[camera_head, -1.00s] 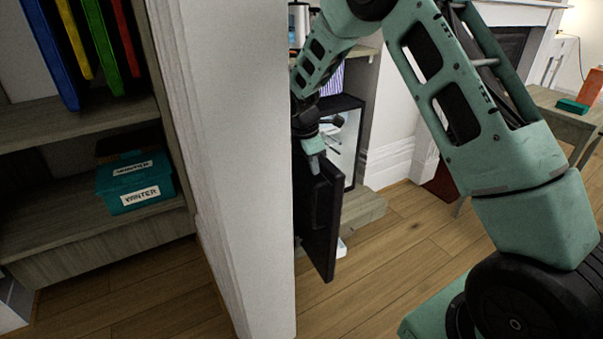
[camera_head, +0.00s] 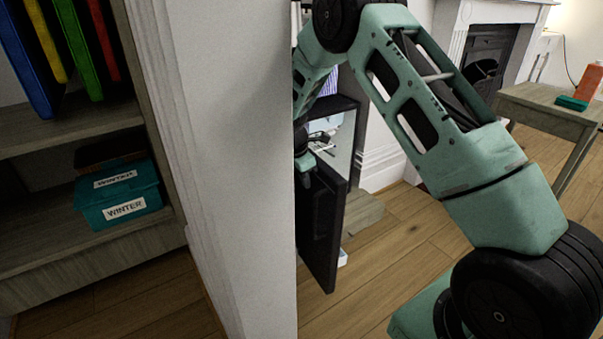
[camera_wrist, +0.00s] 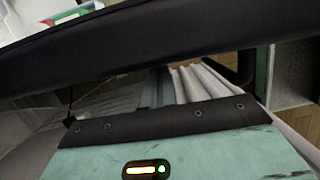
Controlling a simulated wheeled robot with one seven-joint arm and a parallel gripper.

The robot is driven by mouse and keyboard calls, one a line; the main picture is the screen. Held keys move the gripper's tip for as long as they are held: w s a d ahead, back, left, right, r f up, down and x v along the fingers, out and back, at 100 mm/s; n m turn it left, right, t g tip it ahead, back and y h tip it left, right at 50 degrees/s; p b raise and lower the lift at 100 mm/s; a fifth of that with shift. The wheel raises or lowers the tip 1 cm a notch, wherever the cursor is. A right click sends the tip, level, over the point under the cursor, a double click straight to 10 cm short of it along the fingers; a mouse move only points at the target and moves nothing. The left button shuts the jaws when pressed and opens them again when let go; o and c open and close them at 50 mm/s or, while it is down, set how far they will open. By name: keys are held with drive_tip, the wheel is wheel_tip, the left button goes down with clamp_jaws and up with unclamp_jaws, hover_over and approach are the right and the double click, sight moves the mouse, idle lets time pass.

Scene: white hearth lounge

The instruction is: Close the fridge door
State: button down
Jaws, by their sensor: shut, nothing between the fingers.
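The small black fridge (camera_head: 345,103) stands behind the white wall end, with part of its pale interior showing. Its black door (camera_head: 325,232) hangs open, standing out toward the camera with its edge turned to me. My gripper (camera_head: 305,163) is shut and empty at the top of the door, on its left side, partly hidden by the wall end. I cannot tell if it touches the door. In the wrist view a black door edge (camera_wrist: 150,55) crosses the picture just beyond the teal gripper housing; the fingertips are not clear there.
The white wall end (camera_head: 230,170) stands close on the left of the door and hides part of the fridge. Left of it is a shelf unit with a teal box (camera_head: 118,195). A wooden table (camera_head: 545,112) stands at the right. Wood floor (camera_head: 400,225) is open between.

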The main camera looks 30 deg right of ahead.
drive_tip(key=x, duration=0.3)
drive_tip(key=shift+d+r, duration=0.1)
idle(0.3)
